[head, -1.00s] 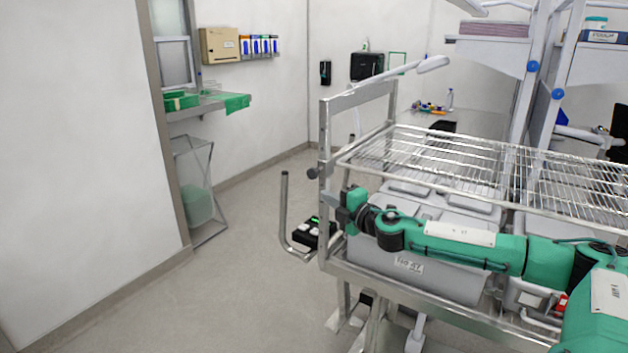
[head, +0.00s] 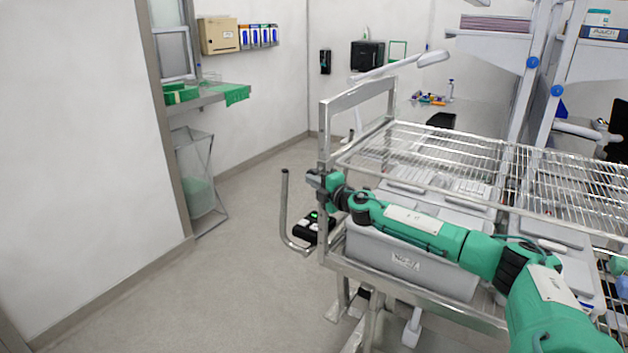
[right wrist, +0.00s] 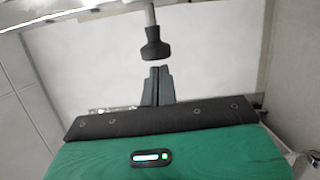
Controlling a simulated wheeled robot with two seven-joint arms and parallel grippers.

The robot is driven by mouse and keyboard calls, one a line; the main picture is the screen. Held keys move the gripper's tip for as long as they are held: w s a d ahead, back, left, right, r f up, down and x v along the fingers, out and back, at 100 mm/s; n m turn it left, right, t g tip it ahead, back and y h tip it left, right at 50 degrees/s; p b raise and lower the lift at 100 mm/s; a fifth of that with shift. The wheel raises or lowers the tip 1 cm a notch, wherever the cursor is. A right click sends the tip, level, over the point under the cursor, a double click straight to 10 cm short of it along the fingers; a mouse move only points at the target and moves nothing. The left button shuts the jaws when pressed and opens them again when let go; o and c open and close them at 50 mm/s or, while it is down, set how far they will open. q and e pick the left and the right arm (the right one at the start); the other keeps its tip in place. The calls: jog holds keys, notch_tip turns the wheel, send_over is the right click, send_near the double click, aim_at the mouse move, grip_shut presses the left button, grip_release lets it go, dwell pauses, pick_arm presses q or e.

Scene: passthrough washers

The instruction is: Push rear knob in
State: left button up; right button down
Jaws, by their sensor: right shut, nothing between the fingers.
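The black knob (right wrist: 155,46) sits at the end of a metal rod in the right wrist view. My right gripper (right wrist: 158,84) is shut and empty, its fingertips just below the knob in that view with a small gap showing. In the head view my right gripper (head: 317,179) is at the upright post of the metal cart frame (head: 325,133), at the cart's left end. There the knob is hard to tell apart from the dark fingertips. My left gripper is not in view.
A wire rack (head: 440,150) covers the cart top, with grey bins (head: 400,250) below it and under my right arm. A bent metal handle (head: 285,205) sticks out left of the post. A black box with a green light (head: 314,228) is beside it. The floor to the left is clear.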

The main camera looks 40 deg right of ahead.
jog(key=shift+w+d, duration=0.1)
jog(key=shift+d, duration=0.05)
jog(key=shift+w+d+b, duration=0.25)
jog(key=shift+d, duration=0.4)
jog(key=shift+w+d+b, duration=0.25)
jog(key=shift+d, duration=0.35)
